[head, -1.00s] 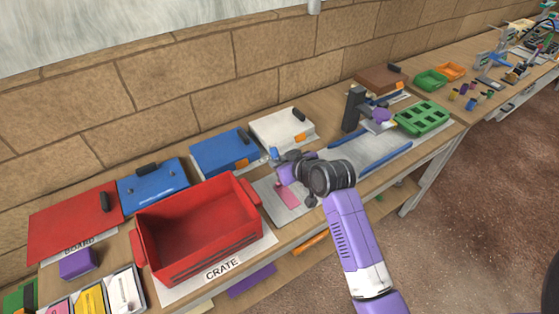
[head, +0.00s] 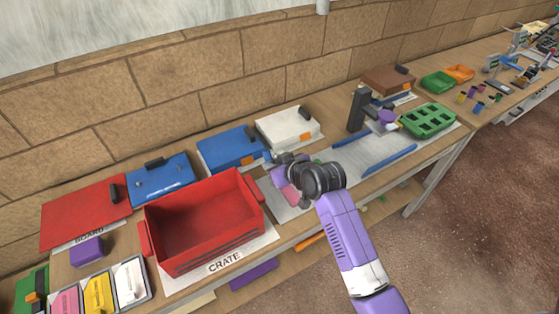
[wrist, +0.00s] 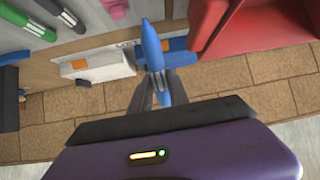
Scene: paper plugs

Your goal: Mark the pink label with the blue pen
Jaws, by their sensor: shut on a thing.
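My gripper (wrist: 160,88) is shut on the blue pen (wrist: 152,48). In the wrist view the pen sticks out past the dark fingers at both ends. In the head view my gripper (head: 283,165) is over the grey work mat, right of the red crate, and a small blue end of the pen (head: 267,155) shows on its far side. The pink label (head: 291,194) is just in front of and below my gripper, partly hidden by my wrist. I cannot tell whether the pen touches it, and I see no clear mark on it.
The red crate (head: 170,245) stands close to the left. A blue box (head: 231,147) and a white box (head: 286,127) stand behind. A dark upright stand (head: 357,108) and a green tray (head: 428,121) are to the right. Blue strips (head: 389,158) lie on the mat.

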